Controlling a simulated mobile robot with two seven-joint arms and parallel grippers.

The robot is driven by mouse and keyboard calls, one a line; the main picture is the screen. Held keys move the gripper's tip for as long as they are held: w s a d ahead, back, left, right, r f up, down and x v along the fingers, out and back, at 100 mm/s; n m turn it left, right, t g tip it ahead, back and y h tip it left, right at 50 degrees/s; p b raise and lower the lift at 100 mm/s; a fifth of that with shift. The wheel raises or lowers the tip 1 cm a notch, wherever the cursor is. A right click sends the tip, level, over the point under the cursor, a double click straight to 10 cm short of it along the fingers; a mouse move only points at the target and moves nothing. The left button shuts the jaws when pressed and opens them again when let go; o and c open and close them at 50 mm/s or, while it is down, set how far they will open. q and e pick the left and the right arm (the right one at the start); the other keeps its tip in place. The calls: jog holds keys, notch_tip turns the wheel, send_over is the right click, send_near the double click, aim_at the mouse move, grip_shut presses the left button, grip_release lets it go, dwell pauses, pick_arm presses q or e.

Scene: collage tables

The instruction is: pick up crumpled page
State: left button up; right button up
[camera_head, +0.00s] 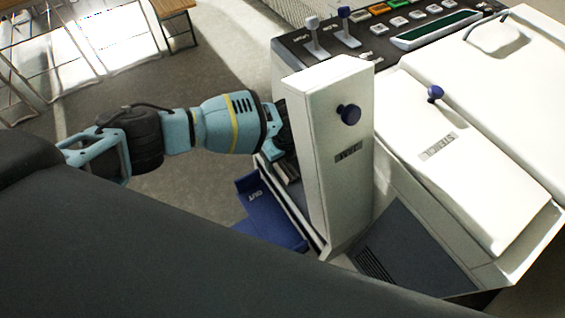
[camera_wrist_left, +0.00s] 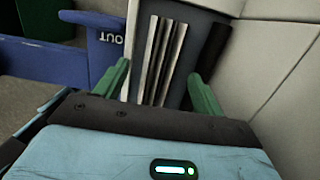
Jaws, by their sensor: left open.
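My left gripper (camera_head: 277,150) reaches into the opening of the white machine, behind its upright open door. In the left wrist view its two green fingers (camera_wrist_left: 160,78) are apart. Between and beyond them is a pale, folded-looking piece with dark gaps between upright ridges (camera_wrist_left: 160,60). It may be the crumpled page, but I cannot tell for sure. I see no clear contact between it and the fingers. In the head view, the door and gripper hide most of this spot. My right gripper is not in view.
The white door (camera_head: 340,190) with a blue knob stands close on the gripper's right. A blue tray marked OUT (camera_head: 262,215) lies below, and also shows left of the fingers (camera_wrist_left: 60,62). A control panel with levers (camera_head: 330,42) is at the back. Open floor lies left.

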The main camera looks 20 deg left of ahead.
aim_at(283, 161)
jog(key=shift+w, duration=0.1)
pick_arm(q)
jog(key=c, duration=1.1)
jog(key=shift+o, duration=0.2)
jog(key=shift+r, duration=0.1)
